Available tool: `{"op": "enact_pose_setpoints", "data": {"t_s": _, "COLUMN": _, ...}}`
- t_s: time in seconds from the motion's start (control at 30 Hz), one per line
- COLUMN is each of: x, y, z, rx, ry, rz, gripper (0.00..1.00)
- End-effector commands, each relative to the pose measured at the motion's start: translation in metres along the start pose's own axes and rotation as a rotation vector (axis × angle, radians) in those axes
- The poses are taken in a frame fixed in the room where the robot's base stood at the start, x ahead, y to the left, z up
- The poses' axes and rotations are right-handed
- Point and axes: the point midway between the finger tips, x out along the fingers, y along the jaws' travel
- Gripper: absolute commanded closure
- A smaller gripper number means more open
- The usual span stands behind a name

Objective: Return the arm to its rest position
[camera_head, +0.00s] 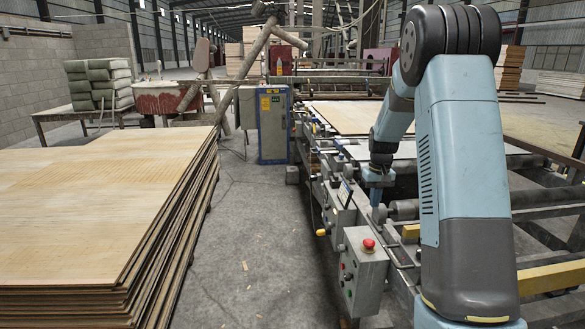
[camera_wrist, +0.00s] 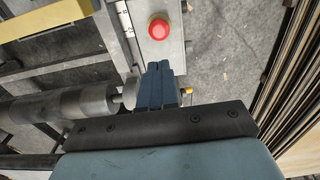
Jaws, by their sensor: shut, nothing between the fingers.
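My blue arm (camera_head: 462,150) rises at the right of the head view, bends over at a dark joint near the top and comes down in front of the machine line. My gripper (camera_head: 376,198) hangs at its end, pointing down near the control boxes. In the wrist view, my gripper (camera_wrist: 159,68) shows two blue fingers pressed together with nothing between them. The red button (camera_wrist: 159,28) on the grey control box lies just ahead of the fingertips in that picture. The contact distance to it cannot be told.
A roller (camera_head: 405,209) lies close beside my gripper; it also shows in the wrist view (camera_wrist: 75,103). A control box (camera_head: 362,270) with a red button (camera_head: 369,244) stands nearer. A veneer stack (camera_head: 90,210) fills the left. Bare floor (camera_head: 255,240) lies between.

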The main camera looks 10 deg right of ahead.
Motion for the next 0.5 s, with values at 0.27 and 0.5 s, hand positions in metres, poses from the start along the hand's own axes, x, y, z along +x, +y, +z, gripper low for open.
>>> {"op": "enact_pose_setpoints", "data": {"t_s": 0.27, "x": -0.066, "y": -0.026, "z": 0.038, "rx": 0.001, "ry": 0.067, "rz": 0.000, "gripper": 1.00}}
{"op": "enact_pose_setpoints", "data": {"t_s": 0.5, "x": -0.119, "y": -0.049, "z": 0.083, "rx": 0.002, "ry": 0.130, "rz": 0.000, "gripper": 1.00}}
